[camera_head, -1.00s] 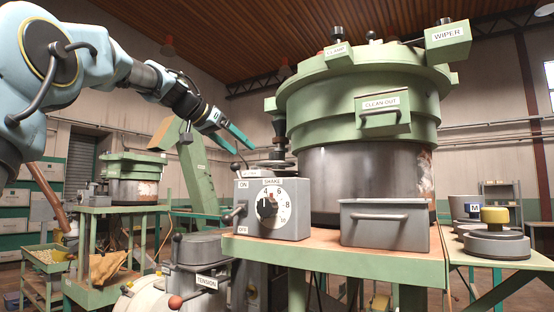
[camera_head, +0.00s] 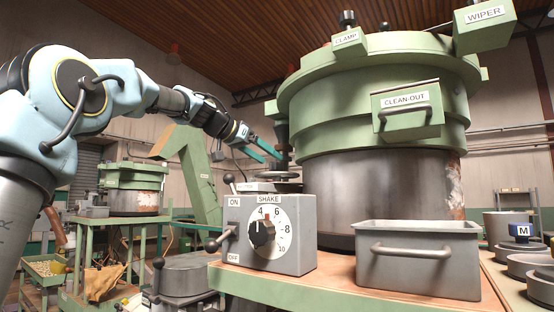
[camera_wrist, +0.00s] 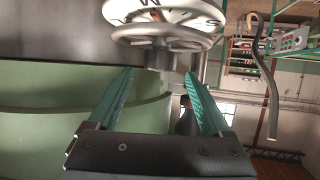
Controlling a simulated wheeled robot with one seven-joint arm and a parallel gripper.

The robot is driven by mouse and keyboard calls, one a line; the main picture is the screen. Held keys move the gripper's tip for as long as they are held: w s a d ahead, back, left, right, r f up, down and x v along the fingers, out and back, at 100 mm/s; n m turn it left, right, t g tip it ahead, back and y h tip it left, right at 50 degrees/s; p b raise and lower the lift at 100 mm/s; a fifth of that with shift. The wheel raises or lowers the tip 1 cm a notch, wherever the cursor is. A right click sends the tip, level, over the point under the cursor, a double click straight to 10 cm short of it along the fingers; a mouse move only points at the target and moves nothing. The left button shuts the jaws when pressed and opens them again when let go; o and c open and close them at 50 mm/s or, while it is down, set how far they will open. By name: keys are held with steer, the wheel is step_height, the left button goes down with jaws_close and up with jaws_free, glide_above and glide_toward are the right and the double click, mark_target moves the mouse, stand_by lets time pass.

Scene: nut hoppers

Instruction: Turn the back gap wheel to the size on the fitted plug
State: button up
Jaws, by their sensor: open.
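A pale handwheel (camera_wrist: 165,33) with dark letters on its upper face is at the top edge of the wrist view, partly cut off. In the head view a small stack of discs (camera_head: 281,176) sits on a dark post beside the big green hopper; I take it to be this wheel. My gripper (camera_head: 272,152) is open and empty, with its teal fingers near the post just above the discs. In the wrist view its fingertips (camera_wrist: 160,72) are spread below the wheel, apart from its rim as far as I can tell.
The green hopper (camera_head: 385,110) fills the right. A grey SHAKE box (camera_head: 268,233) with dial and levers stands in front of the discs, beside a grey bin (camera_head: 418,270). A second hopper (camera_head: 133,187) is at the back left. A dark rod (camera_wrist: 268,85) shows in the wrist view.

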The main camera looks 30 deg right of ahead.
mark_target(277, 163)
steer(key=shift+p+x, duration=0.8)
steer(key=shift+x, duration=1.55)
jaws_close()
